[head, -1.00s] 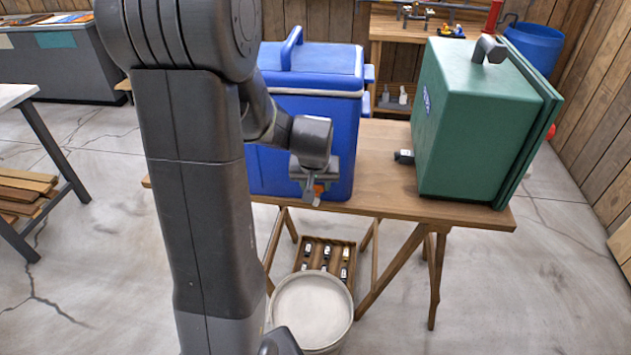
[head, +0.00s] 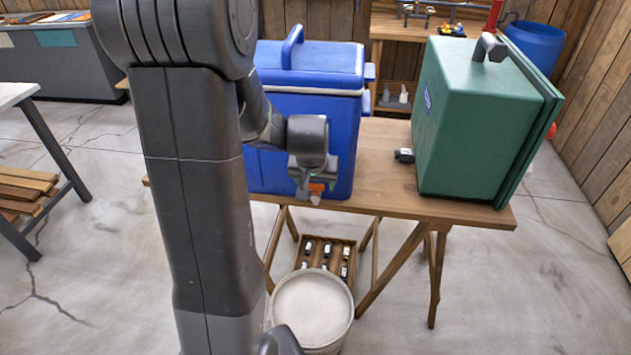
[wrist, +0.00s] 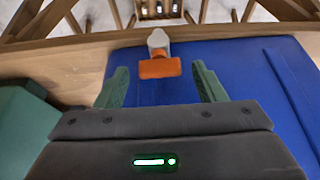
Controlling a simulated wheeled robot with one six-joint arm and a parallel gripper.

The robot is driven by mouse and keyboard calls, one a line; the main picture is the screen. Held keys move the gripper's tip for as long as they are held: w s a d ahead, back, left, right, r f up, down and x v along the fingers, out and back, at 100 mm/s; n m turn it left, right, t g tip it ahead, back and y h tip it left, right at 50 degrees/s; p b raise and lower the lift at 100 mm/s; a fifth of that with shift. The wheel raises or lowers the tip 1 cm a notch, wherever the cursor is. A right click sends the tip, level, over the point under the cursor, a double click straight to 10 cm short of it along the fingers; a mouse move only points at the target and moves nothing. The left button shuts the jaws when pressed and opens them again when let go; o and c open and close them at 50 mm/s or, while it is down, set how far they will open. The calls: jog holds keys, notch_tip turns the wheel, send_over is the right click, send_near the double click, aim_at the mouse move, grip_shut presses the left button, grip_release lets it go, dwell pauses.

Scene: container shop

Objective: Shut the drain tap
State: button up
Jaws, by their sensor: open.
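The drain tap has an orange handle (wrist: 160,68) and a pale grey body (wrist: 158,41) low on the front of the blue cooler (wrist: 258,72). In the head view the orange handle (head: 317,187) shows just beside my gripper (head: 308,194). In the wrist view my gripper (wrist: 159,86) is open, with one green finger on each side of the handle's line. The handle lies just beyond the fingertips, with gaps on both sides. The blue cooler (head: 345,130) stands on the wooden bench (head: 385,185). Part of its front is hidden by my arm.
A green cooler (head: 465,130) stands at the bench's right, with a small dark tap (head: 404,155) on its left side. A whitish bucket (head: 312,308) stands on the floor below, near a wooden crate (head: 327,246) of small items. Bench space between the coolers is clear.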

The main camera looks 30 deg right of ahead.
jog(key=shift+r, duration=0.1)
jog(key=v, duration=1.3)
jog(key=shift+s+a+r+p, duration=0.15)
jog(key=shift+s+r+p, duration=0.05)
jog(key=shift+p, duration=0.2)
jog(key=x, duration=1.4)
jog(key=shift+b, duration=0.4)
jog(key=shift+r, duration=0.15)
